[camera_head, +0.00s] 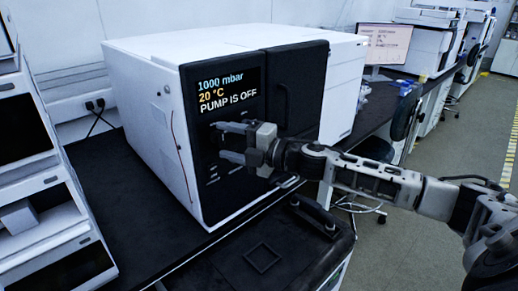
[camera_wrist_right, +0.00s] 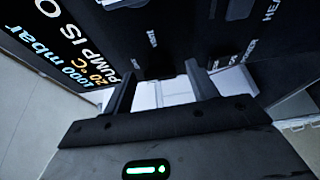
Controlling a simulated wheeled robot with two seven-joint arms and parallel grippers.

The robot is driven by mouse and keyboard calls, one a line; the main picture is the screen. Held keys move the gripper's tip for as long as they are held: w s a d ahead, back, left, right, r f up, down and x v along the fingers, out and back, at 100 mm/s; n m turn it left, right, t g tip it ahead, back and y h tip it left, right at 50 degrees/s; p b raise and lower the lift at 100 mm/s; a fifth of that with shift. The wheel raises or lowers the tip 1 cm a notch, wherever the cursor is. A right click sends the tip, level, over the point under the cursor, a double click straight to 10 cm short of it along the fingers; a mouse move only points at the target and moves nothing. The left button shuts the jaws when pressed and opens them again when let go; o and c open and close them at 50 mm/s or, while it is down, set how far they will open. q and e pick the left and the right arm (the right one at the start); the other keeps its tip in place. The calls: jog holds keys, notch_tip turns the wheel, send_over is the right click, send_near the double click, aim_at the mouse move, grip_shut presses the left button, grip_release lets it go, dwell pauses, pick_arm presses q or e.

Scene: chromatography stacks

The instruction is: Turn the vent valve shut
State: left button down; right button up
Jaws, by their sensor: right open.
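The white oven-like instrument (camera_head: 150,55) has a black front panel (camera_head: 225,185). Its display (camera_head: 226,92) reads 1000 mbar, 20 °C and PUMP IS OFF. My right gripper (camera_head: 219,141) is open in front of this panel, below the display, fingers pointing at it. In the right wrist view, the gap between my fingers (camera_wrist_right: 162,80) shows no held object. My left gripper is out of view.
White stacked modules (camera_head: 45,235) stand at left. A monitor (camera_head: 385,44) is behind.

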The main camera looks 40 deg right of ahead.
jog(key=b+v, duration=0.1)
jog(key=v, duration=1.4)
dwell(0.5)
